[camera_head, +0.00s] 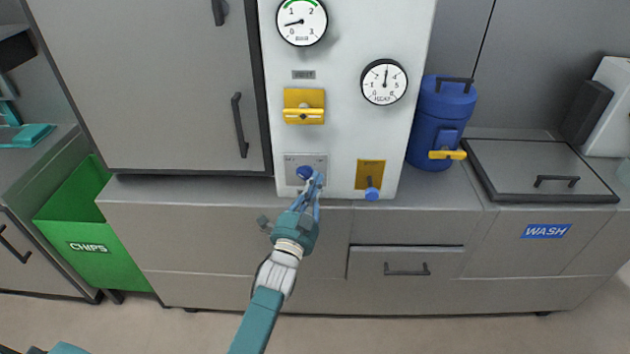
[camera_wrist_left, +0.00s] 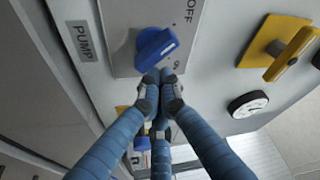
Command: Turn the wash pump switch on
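The pump switch is a blue rotary knob (camera_head: 304,173) on a light grey plate, low on the left of the white panel. In the left wrist view the knob (camera_wrist_left: 158,47) is close, with a PUMP label (camera_wrist_left: 84,42) beside its plate and the word OFF printed near it. The knob's handle lies slanted; I cannot tell which setting it marks. My left gripper (camera_head: 313,183) is right at the knob. In the wrist view its blue fingertips (camera_wrist_left: 160,78) are together at the knob's edge, not around it; contact is unclear. My right gripper is not in view.
A yellow plate with a blue-ended lever (camera_head: 371,193) is right of the knob, and a yellow switch (camera_head: 304,106) is above it. A blue canister (camera_head: 436,125) stands right of the panel. The WASH lid (camera_head: 540,168) is further right; a green CHIPS bin (camera_head: 85,235) is left.

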